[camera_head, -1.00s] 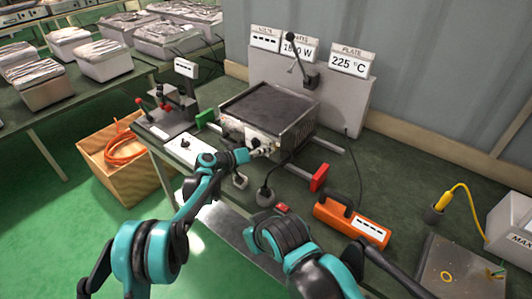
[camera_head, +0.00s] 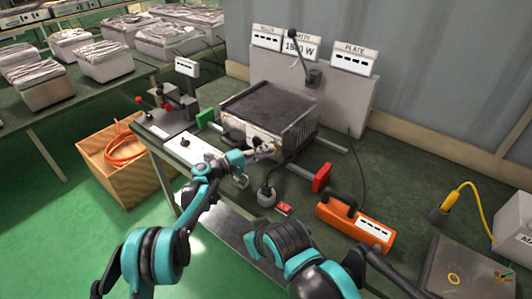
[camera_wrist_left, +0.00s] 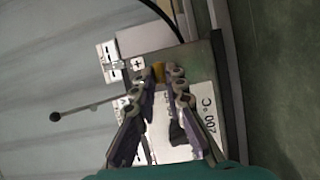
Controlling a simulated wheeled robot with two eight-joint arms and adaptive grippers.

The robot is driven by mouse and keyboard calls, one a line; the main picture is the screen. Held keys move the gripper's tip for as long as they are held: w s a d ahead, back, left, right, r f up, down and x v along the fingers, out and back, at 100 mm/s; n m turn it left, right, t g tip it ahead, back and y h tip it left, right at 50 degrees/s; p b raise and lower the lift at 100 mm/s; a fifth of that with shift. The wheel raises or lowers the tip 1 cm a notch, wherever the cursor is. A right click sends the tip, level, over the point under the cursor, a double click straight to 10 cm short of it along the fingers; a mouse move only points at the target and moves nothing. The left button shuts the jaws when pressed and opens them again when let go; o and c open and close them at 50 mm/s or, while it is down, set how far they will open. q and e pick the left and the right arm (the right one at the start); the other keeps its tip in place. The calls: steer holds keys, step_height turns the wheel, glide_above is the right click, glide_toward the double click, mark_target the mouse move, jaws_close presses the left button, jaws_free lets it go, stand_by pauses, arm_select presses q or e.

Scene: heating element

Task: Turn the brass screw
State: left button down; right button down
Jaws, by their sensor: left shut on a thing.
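The brass screw (camera_wrist_left: 158,70) shows as a small gold piece between the fingertips in the left wrist view, next to a plus mark. My left gripper (camera_wrist_left: 166,84) is shut on it, and the fingers hide part of it. In the head view my left gripper (camera_head: 264,152) reaches the front face of the metal heater box (camera_head: 296,136). The screw is too small and covered to make out there. My right gripper is not in view; only part of that arm shows at the bottom.
A lever (camera_head: 296,50) and display panels stand behind the box. Bench is clear at the right rear.

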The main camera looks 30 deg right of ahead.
arm_select(q)
steer(key=shift+d+r+n, duration=0.15)
steer(key=shift+d+n, duration=0.05)
steer(key=shift+n, duration=0.1)
steer(key=c, duration=1.6)
jaws_free()
steer(key=shift+s, duration=0.1)
steer(key=shift+o, duration=0.2)
steer(key=shift+d, duration=0.15)
steer(key=a, duration=1.2)
steer(key=shift+f, duration=0.2)
steer(key=shift+a+r, duration=0.1)
steer(key=shift+a, duration=0.05)
